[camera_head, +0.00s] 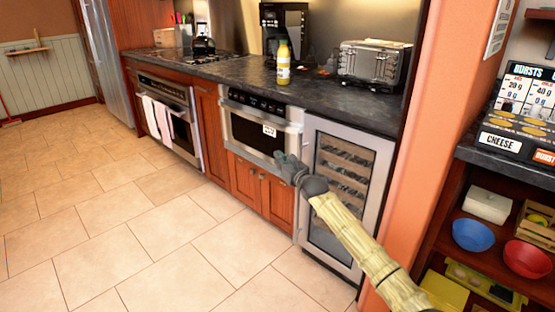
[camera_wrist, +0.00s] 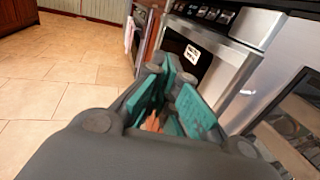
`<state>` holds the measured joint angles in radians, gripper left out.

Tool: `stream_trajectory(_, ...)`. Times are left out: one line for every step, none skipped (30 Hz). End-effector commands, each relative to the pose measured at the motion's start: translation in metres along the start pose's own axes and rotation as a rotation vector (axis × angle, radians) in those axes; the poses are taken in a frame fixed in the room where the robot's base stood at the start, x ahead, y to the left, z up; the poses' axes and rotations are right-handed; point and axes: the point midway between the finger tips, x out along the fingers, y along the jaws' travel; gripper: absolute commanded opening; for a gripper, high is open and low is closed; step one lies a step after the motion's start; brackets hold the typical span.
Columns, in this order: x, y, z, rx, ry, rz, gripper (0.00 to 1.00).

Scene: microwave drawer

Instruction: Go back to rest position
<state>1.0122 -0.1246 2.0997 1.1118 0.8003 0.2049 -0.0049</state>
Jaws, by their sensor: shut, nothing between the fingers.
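My gripper (camera_head: 283,160) is at the end of my outstretched arm, in front of the lower cabinets in the head view. Its teal fingers (camera_wrist: 170,95) are shut with nothing held in the wrist view. The microwave drawer (camera_head: 258,125) is beyond the gripper, under the dark counter, with a white label on its front. In the wrist view the microwave drawer (camera_wrist: 200,60) is at the upper right, past the fingers. I cannot tell whether it stands fully closed.
A glass-front wine cooler (camera_head: 340,190) stands right of the drawer, behind my arm. An oven (camera_head: 165,115) with towels is to the left. An orange pillar (camera_head: 440,150) and dark shelves (camera_head: 465,190) with bowls are at right. The tiled floor (camera_head: 120,220) at left is clear.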

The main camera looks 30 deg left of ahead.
Motion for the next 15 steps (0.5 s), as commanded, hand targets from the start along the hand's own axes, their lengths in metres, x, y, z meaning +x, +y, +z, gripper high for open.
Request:
stream_trajectory(-0.002,0.004,0.001,0.002,-0.002,0.001,0.00)
stream_trajectory(-0.003,0.006,0.001,0.002,-0.002,0.001,0.00)
stream_trajectory(-0.004,0.007,0.000,0.002,-0.001,0.000,0.00)
stream_trajectory(-0.005,0.008,0.000,0.001,-0.001,0.000,0.00)
stream_trajectory(-0.005,0.009,0.001,0.001,-0.001,-0.001,0.00)
stream_trajectory(-0.006,0.010,0.001,0.001,-0.001,-0.001,0.00)
stream_trajectory(-0.006,0.011,0.001,0.001,-0.001,-0.001,0.00)
stream_trajectory(-0.007,0.011,0.001,0.001,-0.001,-0.001,0.00)
stream_trajectory(-0.007,0.012,0.001,0.000,-0.001,-0.002,0.00)
stream_trajectory(-0.007,0.012,0.001,0.000,-0.001,-0.002,0.00)
stream_trajectory(-0.007,0.012,0.001,0.000,-0.001,-0.002,0.00)
stream_trajectory(-0.007,0.012,0.001,0.000,-0.001,-0.002,0.00)
stream_trajectory(-0.007,0.012,0.001,-0.001,-0.001,-0.002,0.00)
stream_trajectory(-0.007,0.013,0.001,-0.002,-0.001,-0.001,0.00)
stream_trajectory(-0.007,0.015,0.001,-0.006,0.000,0.002,0.00)
